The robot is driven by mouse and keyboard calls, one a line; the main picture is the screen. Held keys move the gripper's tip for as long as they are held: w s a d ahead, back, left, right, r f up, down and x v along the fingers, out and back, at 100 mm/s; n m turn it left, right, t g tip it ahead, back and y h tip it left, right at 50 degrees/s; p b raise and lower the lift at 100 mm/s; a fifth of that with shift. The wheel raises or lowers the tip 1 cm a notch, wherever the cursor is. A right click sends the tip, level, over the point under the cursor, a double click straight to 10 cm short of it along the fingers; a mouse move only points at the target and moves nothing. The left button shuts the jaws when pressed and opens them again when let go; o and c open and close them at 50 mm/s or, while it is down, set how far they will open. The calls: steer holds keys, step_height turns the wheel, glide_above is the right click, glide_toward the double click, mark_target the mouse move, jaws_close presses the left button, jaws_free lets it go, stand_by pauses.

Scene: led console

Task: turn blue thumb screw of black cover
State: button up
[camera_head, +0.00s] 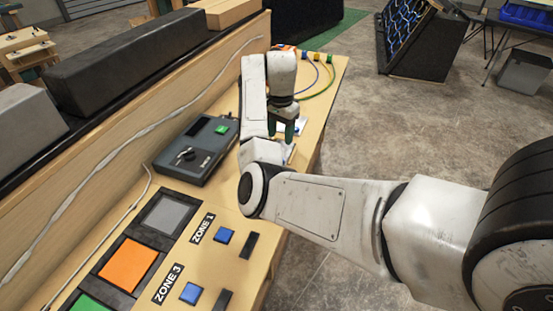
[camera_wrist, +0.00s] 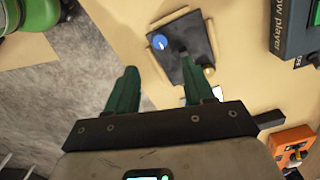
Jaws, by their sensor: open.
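In the wrist view the black cover (camera_wrist: 194,62) lies on the wooden bench top. The blue thumb screw (camera_wrist: 159,42) sits near its left corner. My gripper (camera_wrist: 157,62) is open, with its two green fingers apart and nothing between them. The fingertips point toward the cover, and the screw shows just beyond the gap, nearer the left part of the cover. I cannot tell the exact height above it. In the head view my gripper (camera_head: 282,128) points down at the bench, and my arm hides the cover and screw there.
A dark device with a green button (camera_head: 200,148) stands on the bench left of my gripper. Coloured cables (camera_head: 325,75) lie behind it. Blue buttons (camera_head: 225,236) and coloured panels (camera_head: 128,264) are nearer. An orange device (camera_wrist: 291,146) is at lower right in the wrist view.

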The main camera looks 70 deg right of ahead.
step_height(320, 180, down, 10)
steer(key=shift+r, duration=0.1)
steer(key=shift+c, duration=0.3)
jaws_close()
stand_by(0.4)
